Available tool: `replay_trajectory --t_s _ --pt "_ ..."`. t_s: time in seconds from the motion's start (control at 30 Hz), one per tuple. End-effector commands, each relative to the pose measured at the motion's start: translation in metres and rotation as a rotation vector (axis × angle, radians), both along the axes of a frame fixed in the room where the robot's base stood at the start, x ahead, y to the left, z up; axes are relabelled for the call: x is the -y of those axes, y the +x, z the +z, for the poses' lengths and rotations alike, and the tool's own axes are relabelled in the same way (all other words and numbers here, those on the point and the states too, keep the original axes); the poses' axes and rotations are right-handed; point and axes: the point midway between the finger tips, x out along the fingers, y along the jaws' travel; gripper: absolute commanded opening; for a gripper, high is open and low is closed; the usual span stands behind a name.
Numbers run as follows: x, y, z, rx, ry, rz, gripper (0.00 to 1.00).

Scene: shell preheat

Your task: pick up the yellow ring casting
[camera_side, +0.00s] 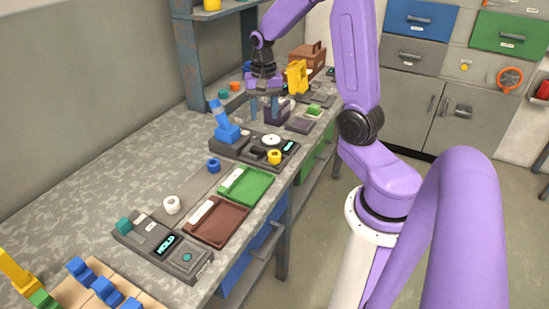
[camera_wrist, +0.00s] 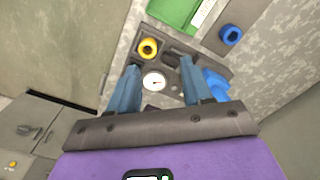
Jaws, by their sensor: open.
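The yellow ring casting (camera_side: 274,158) sits at the front right corner of a dark grey device (camera_side: 247,155) on the bench, beside a small green display. In the wrist view the yellow ring (camera_wrist: 148,48) lies just beyond the fingertips, with its dark hole facing up. My gripper (camera_side: 266,114) is open and hangs pointing down above the bench, behind the device's white dial and away from the ring. In the wrist view my gripper (camera_wrist: 159,66) has nothing between its fingers but a view of the white dial (camera_wrist: 153,80) below.
A blue clamp-like part (camera_side: 227,131) rises at the device's left. A blue ring (camera_side: 213,165), a white ring (camera_side: 171,205), a green tray (camera_side: 246,186) and a brown tray (camera_side: 217,222) lie nearer the camera. A yellow upright object (camera_side: 297,77) stands behind my gripper. The bench's left side is clear.

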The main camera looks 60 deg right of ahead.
Motion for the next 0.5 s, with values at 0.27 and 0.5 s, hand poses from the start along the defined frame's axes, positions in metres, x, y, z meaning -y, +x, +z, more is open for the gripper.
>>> replay_trajectory --t_s 0.27,0.5 --pt "0.049 -0.003 -0.009 -0.004 0.001 -0.249 0.50" --pt "0.052 -0.005 -0.035 -0.009 0.003 -0.265 0.50"
